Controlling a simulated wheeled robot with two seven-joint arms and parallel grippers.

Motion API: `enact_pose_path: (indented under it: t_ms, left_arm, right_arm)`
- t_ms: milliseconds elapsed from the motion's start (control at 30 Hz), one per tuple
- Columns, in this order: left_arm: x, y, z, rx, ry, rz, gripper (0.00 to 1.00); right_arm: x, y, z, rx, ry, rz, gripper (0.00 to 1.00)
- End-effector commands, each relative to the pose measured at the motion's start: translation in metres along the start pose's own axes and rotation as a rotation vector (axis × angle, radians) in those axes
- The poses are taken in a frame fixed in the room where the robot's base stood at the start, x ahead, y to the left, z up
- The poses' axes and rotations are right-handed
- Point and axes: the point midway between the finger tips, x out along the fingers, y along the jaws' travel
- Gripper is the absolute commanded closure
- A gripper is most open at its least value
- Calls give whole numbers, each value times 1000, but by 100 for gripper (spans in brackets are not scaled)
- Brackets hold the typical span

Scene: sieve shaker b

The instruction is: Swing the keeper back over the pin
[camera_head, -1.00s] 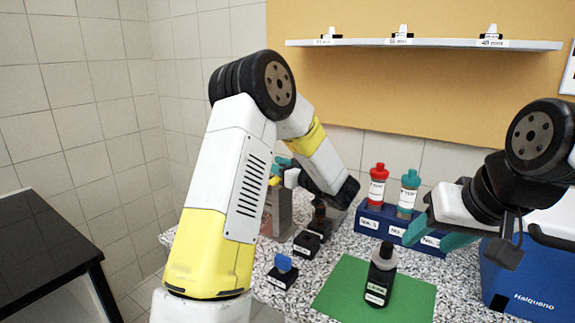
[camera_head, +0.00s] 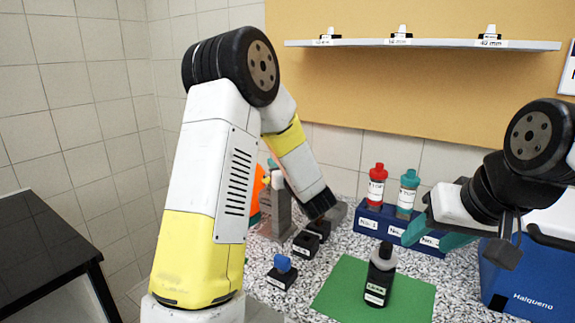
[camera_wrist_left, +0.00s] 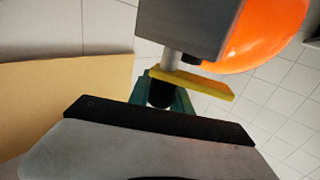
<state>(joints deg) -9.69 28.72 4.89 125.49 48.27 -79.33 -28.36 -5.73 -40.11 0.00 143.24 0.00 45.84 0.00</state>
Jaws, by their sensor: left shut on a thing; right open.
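The yellow keeper (camera_wrist_left: 195,84) is a flat bar in the left wrist view. It crosses by a short grey pin (camera_wrist_left: 172,61) under a grey block (camera_wrist_left: 190,25). A black knob (camera_wrist_left: 160,93) sits just below the keeper, between the teal fingertips of my left gripper (camera_wrist_left: 162,97), which is shut on it. How the knob joins the pin or keeper is unclear. In the head view my left gripper (camera_head: 275,166) is small at the top of a grey post (camera_head: 278,214), partly behind my arm. My right gripper (camera_head: 432,236) is open and empty above the counter.
An orange rounded body (camera_wrist_left: 258,38) is beside the grey block. A black bottle (camera_head: 380,274) stands on a green mat (camera_head: 335,289). A blue rack (camera_head: 372,217) holds red- and teal-capped bottles. Small black blocks (camera_head: 283,274) and a blue case (camera_head: 530,280) are on the counter.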

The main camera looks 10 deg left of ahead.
Motion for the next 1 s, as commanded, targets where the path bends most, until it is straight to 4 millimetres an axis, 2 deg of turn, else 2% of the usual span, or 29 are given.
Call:
enact_pose_path:
  t_ms: [1000]
  left_arm:
    - [-10,21,1,1,-2,938,100]
  right_arm:
    - [0,0,0,0,0,0,49]
